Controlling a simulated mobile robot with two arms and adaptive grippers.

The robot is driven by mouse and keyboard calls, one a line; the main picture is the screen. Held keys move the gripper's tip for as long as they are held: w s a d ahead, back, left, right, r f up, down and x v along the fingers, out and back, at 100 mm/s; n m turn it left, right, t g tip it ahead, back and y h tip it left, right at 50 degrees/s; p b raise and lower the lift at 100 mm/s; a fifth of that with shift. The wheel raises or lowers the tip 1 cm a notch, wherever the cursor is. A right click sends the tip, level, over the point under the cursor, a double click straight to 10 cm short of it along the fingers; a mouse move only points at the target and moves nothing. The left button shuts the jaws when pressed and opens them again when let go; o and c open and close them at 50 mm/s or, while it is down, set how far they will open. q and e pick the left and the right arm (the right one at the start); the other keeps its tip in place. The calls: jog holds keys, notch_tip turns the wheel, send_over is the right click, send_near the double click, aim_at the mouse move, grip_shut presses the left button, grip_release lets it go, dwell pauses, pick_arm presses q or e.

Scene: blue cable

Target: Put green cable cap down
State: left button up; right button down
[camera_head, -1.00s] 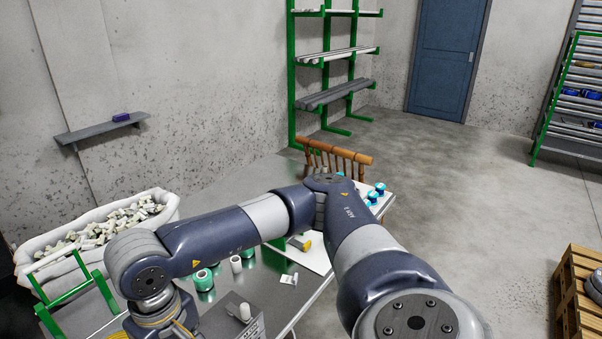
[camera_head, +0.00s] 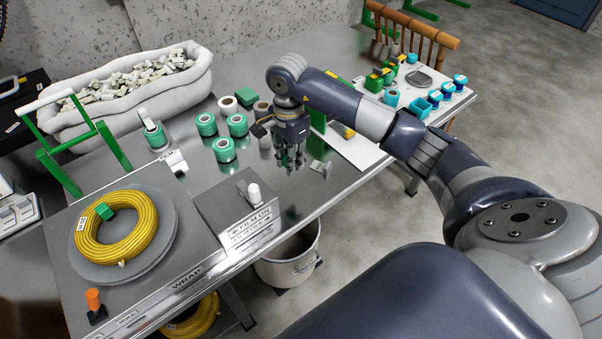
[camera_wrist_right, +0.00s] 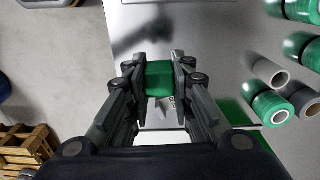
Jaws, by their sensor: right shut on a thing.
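My right gripper (camera_head: 290,164) hangs over the metal table, its fingers pointing down. In the wrist view my right gripper (camera_wrist_right: 158,80) is shut on a green cable cap (camera_wrist_right: 159,78), a small green block between the finger pads. The held cap is hard to make out in the head view, where the fingers hide it. Another green cap (camera_head: 104,212) sits on the yellow cable coil (camera_head: 142,226), which lies on a grey round plate. Several green caps (camera_head: 375,82) stand on the white board at the right. My left gripper is not in view.
Green film rolls (camera_head: 238,124) and a white roll (camera_head: 229,105) stand left of the gripper. A wrapping machine (camera_head: 190,281) is at the near left, and a white bin of pieces (camera_head: 150,83) behind. Blue parts (camera_head: 421,107) are on the board. A bucket (camera_head: 290,262) stands below the table edge.

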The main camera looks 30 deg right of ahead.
send_over(293, 193)
jog(key=f, duration=0.6)
jog(key=shift+w+d+p, duration=0.1)
jog(key=shift+w+p, duration=0.1)
jog(key=shift+p, duration=0.2)
jog(key=shift+f, duration=0.55)
notch_tip(293, 193, down, 3)
jog(key=shift+f, duration=0.1)
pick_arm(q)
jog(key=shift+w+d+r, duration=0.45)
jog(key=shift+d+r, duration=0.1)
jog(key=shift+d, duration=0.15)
pick_arm(e)
jog(key=shift+f, duration=0.1)
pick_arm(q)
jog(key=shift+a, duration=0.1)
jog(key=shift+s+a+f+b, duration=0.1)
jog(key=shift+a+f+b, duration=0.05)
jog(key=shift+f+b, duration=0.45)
pick_arm(e)
jog(key=shift+f, duration=0.55)
jog(key=shift+s, duration=0.1)
jog(key=c, duration=1.6)
grip_release()
jog(key=shift+o, duration=0.9)
jog(key=shift+f, duration=0.15)
